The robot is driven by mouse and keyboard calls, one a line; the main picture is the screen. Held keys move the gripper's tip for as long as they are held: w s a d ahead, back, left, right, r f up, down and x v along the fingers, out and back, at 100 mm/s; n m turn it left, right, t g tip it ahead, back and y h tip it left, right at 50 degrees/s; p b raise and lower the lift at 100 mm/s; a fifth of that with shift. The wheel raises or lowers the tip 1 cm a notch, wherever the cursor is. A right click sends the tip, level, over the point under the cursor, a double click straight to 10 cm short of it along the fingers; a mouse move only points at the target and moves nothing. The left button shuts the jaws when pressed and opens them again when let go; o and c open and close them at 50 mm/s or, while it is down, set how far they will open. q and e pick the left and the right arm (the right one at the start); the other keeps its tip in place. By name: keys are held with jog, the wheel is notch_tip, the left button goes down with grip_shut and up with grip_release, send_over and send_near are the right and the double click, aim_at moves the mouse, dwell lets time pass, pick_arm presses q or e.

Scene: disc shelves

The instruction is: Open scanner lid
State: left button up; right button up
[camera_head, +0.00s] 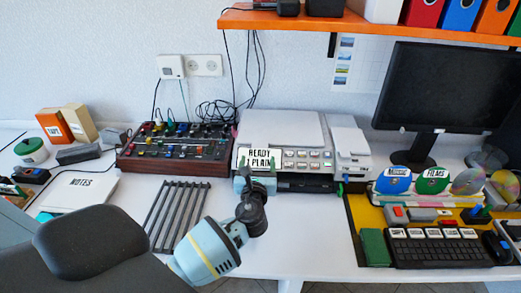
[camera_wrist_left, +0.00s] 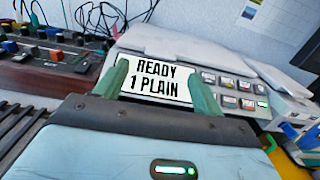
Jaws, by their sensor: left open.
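The scanner (camera_head: 300,158) is a white and grey machine on the desk against the wall, with a front panel of buttons and a display reading "READY 1 PLAIN". Its flat pale lid (camera_head: 285,128) lies down, closed, on top. In the left wrist view the lid (camera_wrist_left: 190,42) shows behind the display. My left gripper (camera_head: 257,164) is at the scanner's left front, over the display. In the left wrist view its two green fingers (camera_wrist_left: 160,78) stand apart on either side of the display, with nothing held. Whether they touch the scanner is unclear. My right gripper is not in view.
A mixer (camera_head: 175,148) with coloured knobs stands left of the scanner, a smaller white device (camera_head: 350,150) right of it. An orange shelf (camera_head: 300,20) hangs above. A slotted rack (camera_head: 178,212) lies in front. A monitor (camera_head: 450,95) and keyboard (camera_head: 440,250) are at right.

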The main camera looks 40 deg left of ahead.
aim_at(259, 148)
pick_arm(q)
jog(key=shift+b+x, duration=0.35)
jog(key=shift+x, duration=3.05)
jog(key=c, duration=1.4)
jog(key=shift+w+r, duration=0.1)
